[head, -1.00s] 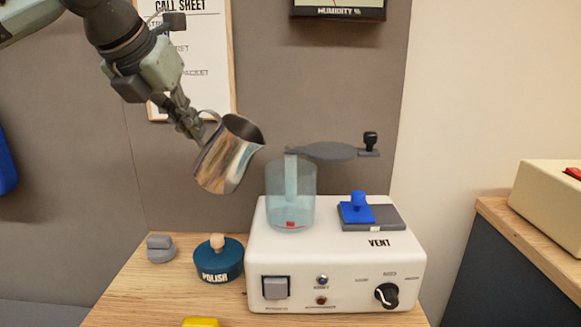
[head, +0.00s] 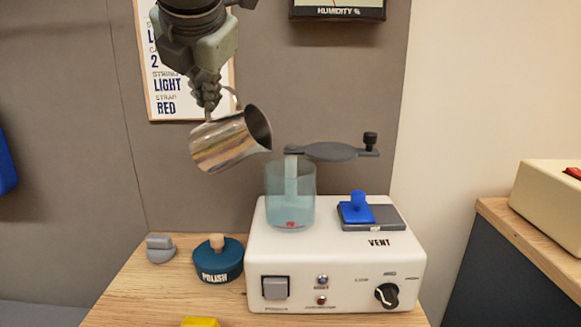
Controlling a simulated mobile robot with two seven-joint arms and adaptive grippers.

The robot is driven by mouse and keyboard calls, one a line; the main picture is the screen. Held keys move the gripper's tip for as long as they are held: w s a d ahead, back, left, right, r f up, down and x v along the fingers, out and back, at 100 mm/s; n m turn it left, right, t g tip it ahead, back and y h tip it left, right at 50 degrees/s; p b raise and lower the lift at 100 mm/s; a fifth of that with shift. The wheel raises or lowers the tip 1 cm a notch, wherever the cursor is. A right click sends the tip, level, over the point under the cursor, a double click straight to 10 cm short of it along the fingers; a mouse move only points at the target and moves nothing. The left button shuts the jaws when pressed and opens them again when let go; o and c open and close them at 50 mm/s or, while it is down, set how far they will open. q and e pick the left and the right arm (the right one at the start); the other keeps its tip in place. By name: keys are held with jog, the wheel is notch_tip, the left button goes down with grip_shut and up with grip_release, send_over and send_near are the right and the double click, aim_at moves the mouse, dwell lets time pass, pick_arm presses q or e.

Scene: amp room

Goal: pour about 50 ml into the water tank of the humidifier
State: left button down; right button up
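A white humidifier (head: 262,252) stands on the wooden table. Its clear bluish water tank (head: 303,207) rises from the top left, with a small red mark near the bottom. The grey tank lid (head: 330,151) is swung to the right, so the tank's mouth looks uncovered. My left gripper (head: 222,102) is shut on the handle of a shiny metal jug (head: 222,143). The jug is tilted, its spout pointing right, above and left of the tank. No stream shows at the spout. The jug's contents are hidden. My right gripper is not in view.
A blue-knobbed vent slider (head: 357,208) sits on the humidifier's right top. A teal polish tin (head: 217,262) and a grey object (head: 160,248) lie left of it. A yellow thing (head: 201,322) shows at the bottom edge. A humidity display (head: 338,8) hangs above.

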aim_at(226, 115)
pick_arm(q)
jog(key=shift+s+d+r+m+y, duration=0.15)
jog(key=shift+d+r+m+y, duration=0.15)
jog(key=shift+d+r+y, duration=0.2)
jog(key=shift+d+r+t, duration=0.1)
jog(key=shift+r+t, duration=0.1)
jog(key=shift+t, duration=0.1)
jog(key=shift+s+d+r+y, duration=0.1)
jog(key=shift+d+y, duration=0.05)
jog(key=shift+y, duration=0.15)
jog(key=shift+s+d+r+m+t+y, duration=0.15)
jog(key=shift+d, duration=0.25)
jog(key=shift+s+d+r+m+t+y, duration=0.1)
jog(key=shift+d+r+m+t+y, duration=0.05)
jog(key=shift+d, duration=0.2)
dwell(1.3)
jog(key=a+f+h, duration=0.1)
jog(key=a, duration=0.1)
jog(key=w+a+f+n+g+h, duration=0.1)
jog(key=shift+w+a+f+n+h, duration=0.15)
jog(key=shift+a+n+h, duration=0.15)
jog(key=shift+a, duration=0.1)
jog(key=shift+w+a+g+h, duration=0.1)
jog(key=shift+a+g+h, duration=0.05)
jog(key=shift+g+h, duration=0.15)
jog(key=shift+a+f+h, duration=0.15)
jog(key=shift+f+h, duration=0.25)
jog(key=shift+n+g, duration=0.3)
dwell(0.8)
